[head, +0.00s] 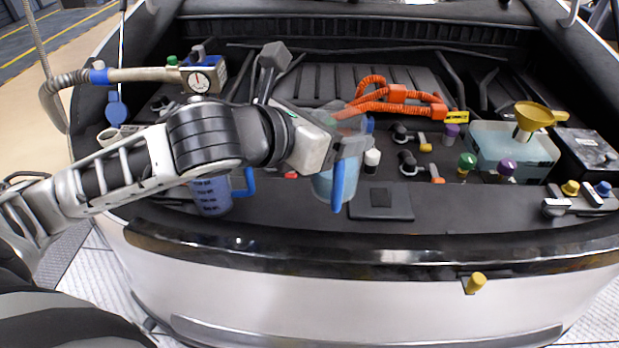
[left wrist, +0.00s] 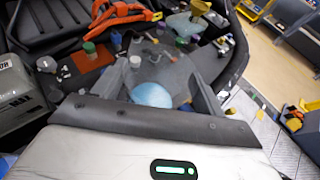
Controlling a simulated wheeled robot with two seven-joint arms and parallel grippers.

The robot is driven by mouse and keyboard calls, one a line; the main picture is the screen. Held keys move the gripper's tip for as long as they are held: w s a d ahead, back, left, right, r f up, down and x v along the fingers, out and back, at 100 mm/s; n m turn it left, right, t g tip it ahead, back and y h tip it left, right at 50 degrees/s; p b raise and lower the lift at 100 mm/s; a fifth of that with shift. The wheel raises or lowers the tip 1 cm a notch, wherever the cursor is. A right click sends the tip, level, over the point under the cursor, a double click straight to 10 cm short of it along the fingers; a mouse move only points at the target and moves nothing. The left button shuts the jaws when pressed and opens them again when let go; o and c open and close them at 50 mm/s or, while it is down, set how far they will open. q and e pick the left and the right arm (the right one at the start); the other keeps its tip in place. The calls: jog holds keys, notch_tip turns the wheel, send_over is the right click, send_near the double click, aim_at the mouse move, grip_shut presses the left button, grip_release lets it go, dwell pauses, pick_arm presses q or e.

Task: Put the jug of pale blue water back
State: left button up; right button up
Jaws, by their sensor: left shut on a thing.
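A clear jug of pale blue water (head: 328,188) is in my left gripper (head: 345,148), over the front ledge of the engine bay in the head view. Its blue handle faces me. The gripper is shut on it, and the arm hides part of its upper half. In the left wrist view the pale blue water (left wrist: 152,95) shows between the fingers. I cannot tell whether the jug's base touches the ledge. A second jug with darker blue liquid (head: 211,196) stands on the ledge to the left, partly behind my arm. My right gripper is not in view.
A black square pad (head: 380,204) lies on the ledge just right of the held jug. A white cap (head: 372,157) is close behind. A translucent tank (head: 487,143) with a yellow funnel (head: 535,117) stands at the right. Orange hoses (head: 396,95) lie behind the gripper.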

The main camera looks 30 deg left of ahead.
pick_arm(q)
jog(key=a+f, duration=0.4)
jog(key=f, duration=0.4)
jog(key=shift+w+f+b, duration=0.2)
jog(key=shift+w+b, duration=0.1)
jog(key=shift+b, duration=0.15)
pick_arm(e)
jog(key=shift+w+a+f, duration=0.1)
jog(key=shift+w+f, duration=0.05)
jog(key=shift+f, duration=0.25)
pick_arm(q)
jog(key=shift+a+f, duration=0.1)
jog(key=shift+f, duration=0.05)
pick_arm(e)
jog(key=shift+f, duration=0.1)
pick_arm(q)
jog(key=o, duration=1.3)
jog(key=shift+o, duration=0.2)
